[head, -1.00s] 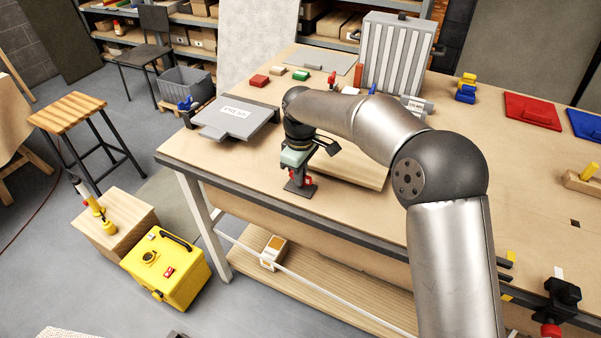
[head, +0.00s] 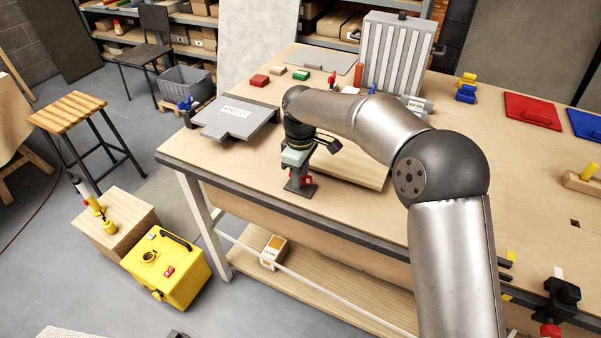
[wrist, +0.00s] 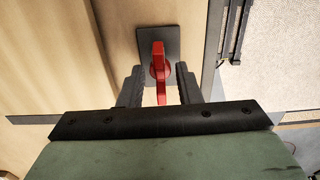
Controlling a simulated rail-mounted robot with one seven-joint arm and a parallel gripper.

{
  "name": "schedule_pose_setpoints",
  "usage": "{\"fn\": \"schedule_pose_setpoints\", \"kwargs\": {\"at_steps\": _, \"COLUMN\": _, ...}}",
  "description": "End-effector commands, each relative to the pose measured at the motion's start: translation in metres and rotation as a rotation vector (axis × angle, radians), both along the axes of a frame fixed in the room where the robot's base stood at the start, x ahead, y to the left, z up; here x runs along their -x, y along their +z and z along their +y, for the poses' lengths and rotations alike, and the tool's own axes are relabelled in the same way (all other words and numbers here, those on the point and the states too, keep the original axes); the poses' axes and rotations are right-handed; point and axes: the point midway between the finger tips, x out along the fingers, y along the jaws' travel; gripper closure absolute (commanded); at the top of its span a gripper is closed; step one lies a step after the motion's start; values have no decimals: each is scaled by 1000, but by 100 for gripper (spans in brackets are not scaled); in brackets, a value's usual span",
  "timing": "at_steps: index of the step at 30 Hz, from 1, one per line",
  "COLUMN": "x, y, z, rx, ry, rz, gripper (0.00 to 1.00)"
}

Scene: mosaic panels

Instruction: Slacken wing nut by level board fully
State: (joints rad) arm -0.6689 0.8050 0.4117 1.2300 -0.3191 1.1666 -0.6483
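The red wing nut (wrist: 158,68) sits on a dark rectangular plate (wrist: 172,38) near the table's front edge. In the head view, red parts of it (head: 307,179) show beside my gripper (head: 300,181), above the plate (head: 301,191). My gripper (wrist: 159,86) is open, with one dark finger on each side of the wing nut and a narrow gap at each side. The nut's wing runs lengthwise between the fingers. The pale board (head: 362,174) lies just right of the plate, partly hidden by my arm. The nut's thread is hidden.
A grey panel (head: 222,132) lies on the table to the left. A ribbed grey panel (head: 396,55) stands at the back.

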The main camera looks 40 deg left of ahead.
Motion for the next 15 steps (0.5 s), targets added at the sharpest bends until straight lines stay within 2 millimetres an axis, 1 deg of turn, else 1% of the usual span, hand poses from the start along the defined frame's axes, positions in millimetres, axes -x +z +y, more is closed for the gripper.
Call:
{"fn": "schedule_pose_setpoints", "kwargs": {"at_steps": 4, "x": 0, "y": 2, "z": 0, "rx": 1, "ry": -1, "rz": 0, "gripper": 69}}
{"fn": "schedule_pose_setpoints", "kwargs": {"at_steps": 8, "x": 0, "y": 15, "z": 0, "rx": 0, "ry": -1, "rz": -1, "gripper": 69}}
{"fn": "schedule_pose_setpoints", "kwargs": {"at_steps": 11, "x": 0, "y": 35, "z": 0, "rx": -2, "ry": -1, "rz": -2, "gripper": 69}}
{"fn": "schedule_pose_setpoints", "kwargs": {"at_steps": 15, "x": 0, "y": 70, "z": 1, "rx": -3, "ry": 0, "rz": -2, "gripper": 69}}
